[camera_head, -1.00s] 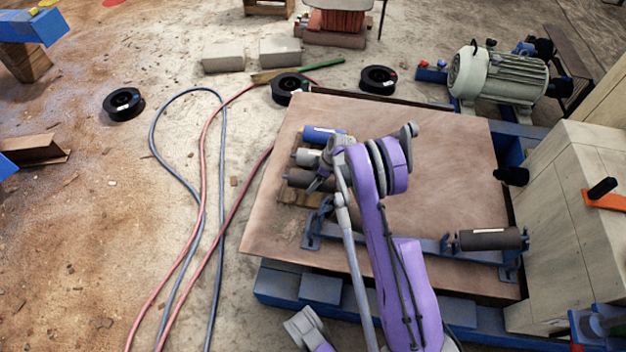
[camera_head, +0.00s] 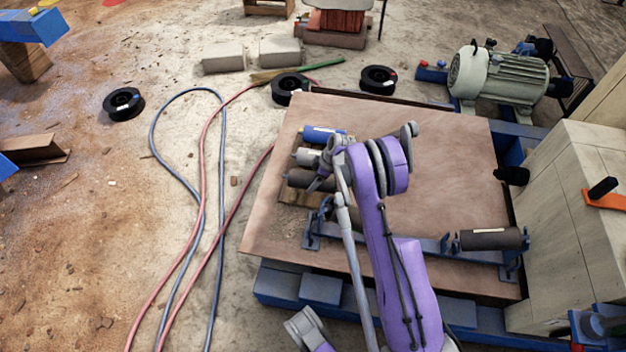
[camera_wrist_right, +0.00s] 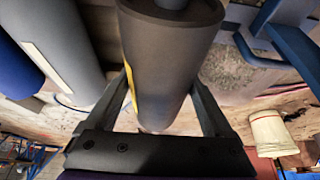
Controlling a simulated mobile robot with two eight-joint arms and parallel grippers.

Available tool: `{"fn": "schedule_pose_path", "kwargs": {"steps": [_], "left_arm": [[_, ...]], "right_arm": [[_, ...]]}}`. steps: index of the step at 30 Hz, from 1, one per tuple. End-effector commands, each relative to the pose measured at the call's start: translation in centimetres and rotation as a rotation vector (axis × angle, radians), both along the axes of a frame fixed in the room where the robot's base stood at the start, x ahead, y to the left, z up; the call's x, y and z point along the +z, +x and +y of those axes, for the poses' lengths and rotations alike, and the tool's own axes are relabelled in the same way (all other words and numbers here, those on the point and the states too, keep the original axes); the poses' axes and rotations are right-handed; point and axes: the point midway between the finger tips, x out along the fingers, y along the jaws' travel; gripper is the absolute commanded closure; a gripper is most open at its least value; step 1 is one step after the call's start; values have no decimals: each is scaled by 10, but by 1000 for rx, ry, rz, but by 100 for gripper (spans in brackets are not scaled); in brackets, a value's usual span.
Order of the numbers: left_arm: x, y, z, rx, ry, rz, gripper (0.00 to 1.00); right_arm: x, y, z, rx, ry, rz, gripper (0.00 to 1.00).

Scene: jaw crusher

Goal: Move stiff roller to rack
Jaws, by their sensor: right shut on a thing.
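Three rollers lie side by side at the plate's left: a blue one (camera_head: 318,135), a light grey one (camera_head: 306,157) and a dark grey one (camera_head: 298,178). Which is called stiff cannot be read. My right gripper (camera_head: 322,182) is shut on the dark grey roller, which fills the space between its fingers in the right wrist view (camera_wrist_right: 172,60). The light grey roller (camera_wrist_right: 62,40) and blue roller (camera_wrist_right: 14,68) lie left of it there. A blue bracketed rail (camera_head: 430,245), perhaps the rack, carries another dark roller (camera_head: 488,239) at its right end.
A wooden block (camera_head: 296,197) lies below the held roller on the brown plate (camera_head: 445,140). My right arm hides part of the rail. Hoses (camera_head: 200,200) and black spools (camera_head: 123,103) lie on the floor. A motor (camera_head: 500,75) and pale casing (camera_head: 570,210) stand at right.

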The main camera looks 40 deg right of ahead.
Motion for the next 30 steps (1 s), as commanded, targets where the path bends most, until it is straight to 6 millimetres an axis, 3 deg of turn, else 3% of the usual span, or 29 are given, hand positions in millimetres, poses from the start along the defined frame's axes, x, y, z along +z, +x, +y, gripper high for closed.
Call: {"fn": "schedule_pose_path", "kwargs": {"steps": [30], "left_arm": [[-11, 2, 0, 0, 0, 1, 100]], "right_arm": [[-17, 0, 0, 0, 1, -1, 100]]}}
